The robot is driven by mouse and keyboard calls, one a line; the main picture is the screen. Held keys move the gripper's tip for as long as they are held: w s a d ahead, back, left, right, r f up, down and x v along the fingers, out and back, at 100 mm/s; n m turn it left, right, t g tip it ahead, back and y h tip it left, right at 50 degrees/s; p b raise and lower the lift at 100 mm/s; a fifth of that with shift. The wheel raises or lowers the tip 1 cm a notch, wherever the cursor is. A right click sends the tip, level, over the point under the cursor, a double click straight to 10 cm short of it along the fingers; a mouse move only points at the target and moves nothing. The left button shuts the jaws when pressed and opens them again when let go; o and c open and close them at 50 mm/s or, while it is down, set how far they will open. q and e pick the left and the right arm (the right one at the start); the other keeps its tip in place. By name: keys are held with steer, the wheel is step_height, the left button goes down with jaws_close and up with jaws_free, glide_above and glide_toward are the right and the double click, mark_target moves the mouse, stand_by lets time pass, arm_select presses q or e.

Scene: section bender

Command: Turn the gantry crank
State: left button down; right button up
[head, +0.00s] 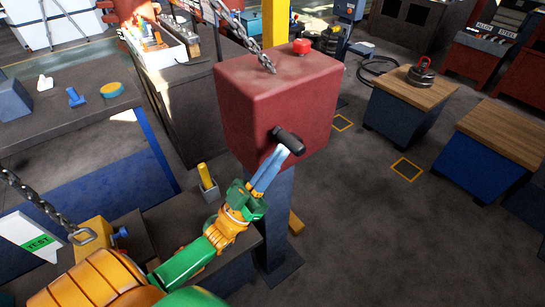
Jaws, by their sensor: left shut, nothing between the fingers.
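The gantry crank (288,139) is a dark cylindrical handle on the front face of a red box (245,120), which stands on a dark blue-grey post. My left gripper (281,150) reaches up from the lower left. Its pale fingers are shut and empty, with their tips at the underside of the crank handle. I cannot tell whether they touch it. My right gripper is not in view.
A chain (240,35) hangs down to the box top, near a red button (302,46). A dark bench with a yellow-handled tool (206,176) stands below left. Wood-topped blue cabinets (500,135) stand at right.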

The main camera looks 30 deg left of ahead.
arm_select(q)
steer(key=shift+w+d+r+p, duration=0.2)
steer(key=shift+w+r+p, duration=0.2)
steer(key=shift+r, duration=0.45)
steer(key=shift+w, duration=0.1)
